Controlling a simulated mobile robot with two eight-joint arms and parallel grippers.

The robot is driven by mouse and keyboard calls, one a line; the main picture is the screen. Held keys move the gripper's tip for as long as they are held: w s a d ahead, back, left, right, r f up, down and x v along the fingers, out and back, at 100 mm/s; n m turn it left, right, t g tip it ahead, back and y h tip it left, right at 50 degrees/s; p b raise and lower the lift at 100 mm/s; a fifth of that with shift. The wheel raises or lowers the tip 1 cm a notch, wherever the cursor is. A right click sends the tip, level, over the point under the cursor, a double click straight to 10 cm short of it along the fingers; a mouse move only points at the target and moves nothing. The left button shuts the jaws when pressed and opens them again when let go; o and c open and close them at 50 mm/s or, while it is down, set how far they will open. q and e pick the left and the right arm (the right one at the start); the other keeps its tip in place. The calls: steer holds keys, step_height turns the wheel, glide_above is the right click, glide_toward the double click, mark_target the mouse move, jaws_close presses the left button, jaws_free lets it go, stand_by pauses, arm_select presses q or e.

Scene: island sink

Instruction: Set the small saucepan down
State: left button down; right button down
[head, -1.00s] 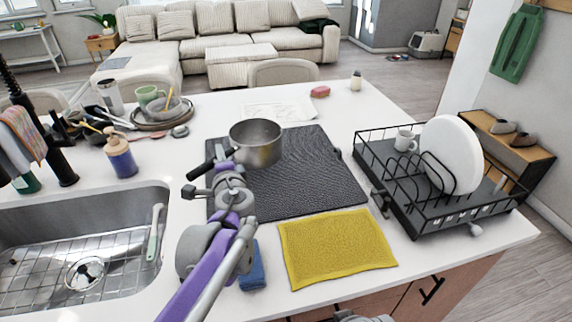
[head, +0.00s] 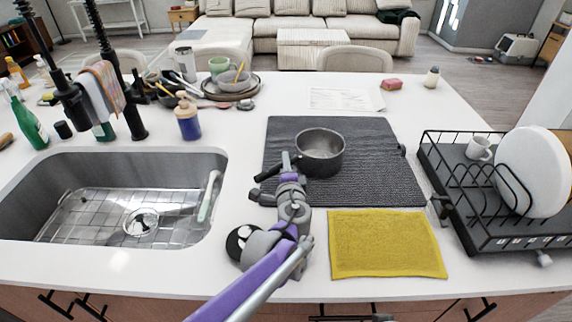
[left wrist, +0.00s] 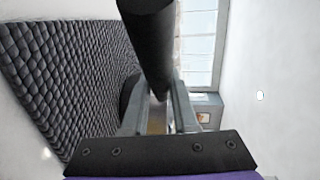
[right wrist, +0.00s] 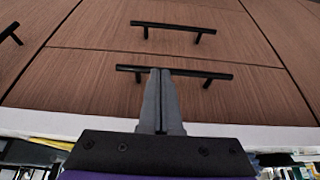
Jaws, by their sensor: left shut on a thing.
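The small grey metal saucepan (head: 320,150) is upright over the dark textured drying mat (head: 385,185) in the head view. I cannot tell whether its base touches the mat. My left gripper (head: 286,168) is shut on its black handle, left of the pan body. In the left wrist view the handle (left wrist: 152,45) runs between the fingers (left wrist: 155,115), with the mat (left wrist: 75,75) at the left; the pan body is mostly hidden. My right gripper (right wrist: 162,75) is shut and empty, in front of brown drawer fronts with black handles.
A yellow cloth (head: 385,245) lies in front of the mat. A black dish rack (head: 470,200) with a white plate (head: 530,170) and mug (head: 480,149) stands right. The sink (head: 120,205) and a soap bottle (head: 188,122) are left. Dishes (head: 232,85) stand behind.

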arm_select(q)
steer(key=c, duration=0.7)
jaws_free()
steer(key=shift+s+r, duration=0.1)
steer(key=s, duration=0.4)
steer(key=s+r, duration=0.1)
steer(key=s, duration=0.2)
steer(key=s+d, duration=0.1)
steer(key=s, duration=0.3)
steer(key=shift+s+r, duration=0.35)
steer(key=shift+r, duration=0.05)
